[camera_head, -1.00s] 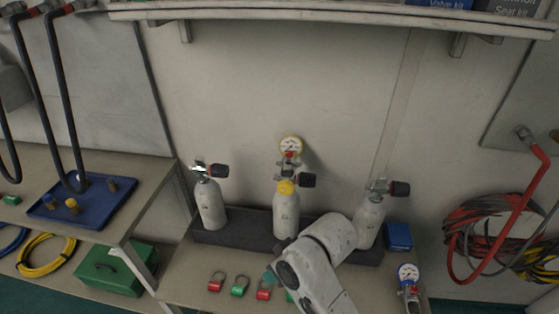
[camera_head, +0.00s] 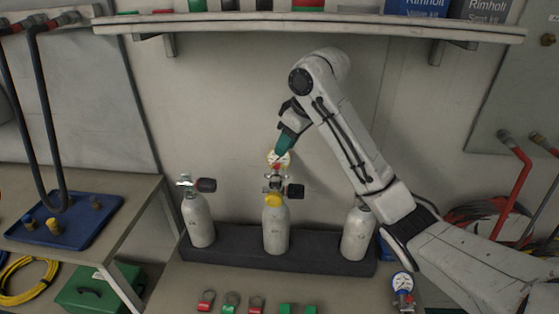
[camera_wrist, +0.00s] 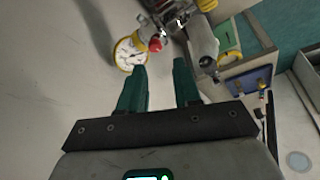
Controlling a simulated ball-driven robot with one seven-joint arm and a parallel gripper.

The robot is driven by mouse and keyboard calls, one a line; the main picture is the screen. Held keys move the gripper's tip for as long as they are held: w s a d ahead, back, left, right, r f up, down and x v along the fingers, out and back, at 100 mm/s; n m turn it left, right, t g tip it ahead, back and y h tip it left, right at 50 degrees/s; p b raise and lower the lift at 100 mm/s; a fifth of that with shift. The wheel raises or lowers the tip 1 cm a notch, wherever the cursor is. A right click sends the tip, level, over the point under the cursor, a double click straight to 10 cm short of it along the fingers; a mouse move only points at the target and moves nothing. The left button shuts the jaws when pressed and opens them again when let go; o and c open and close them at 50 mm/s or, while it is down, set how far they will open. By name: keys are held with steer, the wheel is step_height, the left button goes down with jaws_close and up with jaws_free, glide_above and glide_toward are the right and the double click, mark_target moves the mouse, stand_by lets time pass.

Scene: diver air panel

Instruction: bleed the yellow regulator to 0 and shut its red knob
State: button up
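The yellow regulator sits on top of the middle grey cylinder (camera_head: 276,230), which has a yellow collar (camera_head: 273,202). Its yellow-rimmed gauge (camera_head: 279,158) has a white face; the needle reading is too small to tell. In the wrist view the gauge (camera_wrist: 130,53) lies just beyond the left fingertip, with the red knob (camera_wrist: 156,45) to its right. My gripper (camera_wrist: 160,66) has its two teal fingers apart with nothing between them. In the head view my gripper (camera_head: 281,148) points down from above, close to the gauge, partly covering its top.
Grey cylinders stand at left (camera_head: 199,220) and right (camera_head: 358,233) in a dark rack (camera_head: 230,243); my arm hides the right one's top. A blue gauge (camera_head: 402,281) lies at the front right. Several red and green padlocks (camera_head: 231,302) lie in front. A shelf (camera_head: 250,25) runs above.

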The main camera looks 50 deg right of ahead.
mark_target(277, 165)
steer(key=x, duration=0.2)
steer(key=b+x, duration=0.1)
steer(key=x, duration=0.1)
steer(key=b+x, duration=0.1)
steer(key=x, duration=0.2)
steer(key=shift+d, duration=0.4)
jaws_close()
